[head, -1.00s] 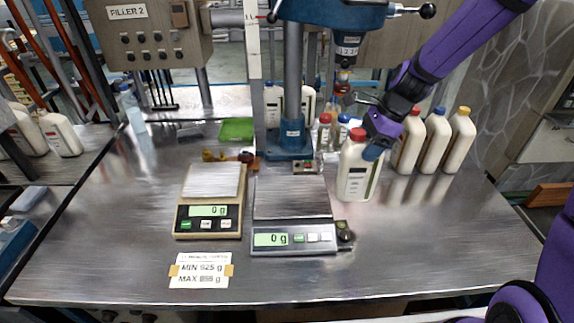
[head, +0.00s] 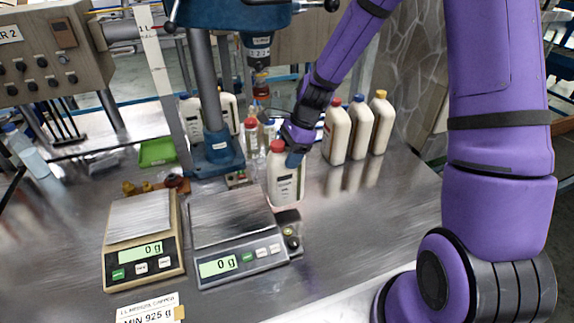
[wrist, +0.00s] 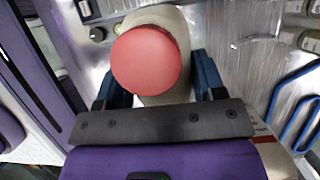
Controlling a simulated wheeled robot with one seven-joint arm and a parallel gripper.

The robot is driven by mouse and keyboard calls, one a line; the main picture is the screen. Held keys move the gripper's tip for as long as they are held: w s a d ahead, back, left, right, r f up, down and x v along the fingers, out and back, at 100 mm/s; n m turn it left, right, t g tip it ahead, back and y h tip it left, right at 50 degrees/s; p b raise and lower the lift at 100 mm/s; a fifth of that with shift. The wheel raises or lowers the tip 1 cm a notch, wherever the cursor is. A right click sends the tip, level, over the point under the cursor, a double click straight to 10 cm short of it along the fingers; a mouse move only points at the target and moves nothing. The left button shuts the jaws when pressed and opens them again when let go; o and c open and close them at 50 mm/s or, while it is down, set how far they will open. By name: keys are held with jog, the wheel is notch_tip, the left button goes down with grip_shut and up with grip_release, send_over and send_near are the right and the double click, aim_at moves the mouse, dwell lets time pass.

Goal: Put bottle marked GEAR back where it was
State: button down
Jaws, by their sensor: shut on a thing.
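A cream bottle with a red cap (head: 286,187) is upright just right of the right-hand scale. Its label is too small to read, so I cannot tell whether it says GEAR. My gripper (head: 293,150) is shut on it near the top. In the wrist view, the red cap (wrist: 146,60) lies between the two dark fingers. I cannot tell whether the bottle's base touches the bench. Three more cream bottles stand in a row behind to the right: one red-capped (head: 337,136), one blue-capped (head: 361,130) and one yellow-capped (head: 382,126).
The right-hand scale (head: 230,216) and the left-hand scale (head: 140,218) are empty and read 0 g. The filler column (head: 208,100) stands behind, with small bottles (head: 251,137) beside it. A green tray (head: 157,152) lies at the left. Bare bench (head: 375,195) lies right of the held bottle.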

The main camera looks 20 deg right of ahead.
jog(key=shift+f, duration=2.15)
jog(key=shift+c, duration=1)
grip_release()
